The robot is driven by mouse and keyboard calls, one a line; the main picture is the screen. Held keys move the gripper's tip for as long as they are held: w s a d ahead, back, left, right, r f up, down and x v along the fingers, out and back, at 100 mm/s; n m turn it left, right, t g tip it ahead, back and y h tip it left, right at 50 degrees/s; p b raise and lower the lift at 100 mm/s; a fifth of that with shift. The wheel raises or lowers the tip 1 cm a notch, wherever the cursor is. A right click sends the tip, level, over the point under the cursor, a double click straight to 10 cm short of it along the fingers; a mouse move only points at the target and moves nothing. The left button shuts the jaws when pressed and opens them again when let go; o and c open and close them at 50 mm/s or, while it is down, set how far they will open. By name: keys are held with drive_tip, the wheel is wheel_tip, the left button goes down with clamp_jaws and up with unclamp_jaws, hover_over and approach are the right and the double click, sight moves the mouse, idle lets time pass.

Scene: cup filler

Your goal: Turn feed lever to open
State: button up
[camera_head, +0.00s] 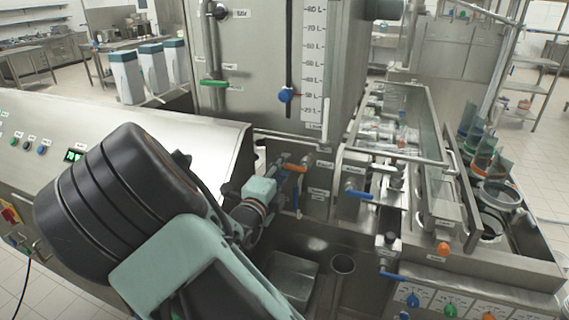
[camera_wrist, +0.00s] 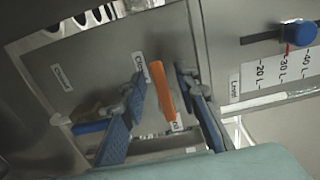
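An orange lever handle (camera_head: 295,168) sits on the steel front panel below the tank, just beyond my gripper. In the wrist view the orange lever (camera_wrist: 162,88) stands nearly upright between the two fingers of my gripper (camera_wrist: 163,84). The fingers are spread, with a clear gap on the left and a narrower one on the right; contact cannot be made out. A small label stands beside the lever's top and another, partly hidden, by its lower end. No label reading "feed" is legible. In the head view my gripper (camera_head: 283,172) is small and partly hidden by my own wrist.
A blue lever (camera_wrist: 92,127) lies left of the orange one in the wrist view. Another blue lever (camera_head: 359,194) is at right in the head view. The tank's level scale (camera_head: 313,65) with a blue knob (camera_head: 286,95) is above. A steel basin (camera_head: 292,275) lies below.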

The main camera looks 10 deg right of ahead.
drive_tip(key=shift+w+d, duration=0.3)
drive_tip(key=shift+w, duration=0.3)
clamp_jaws()
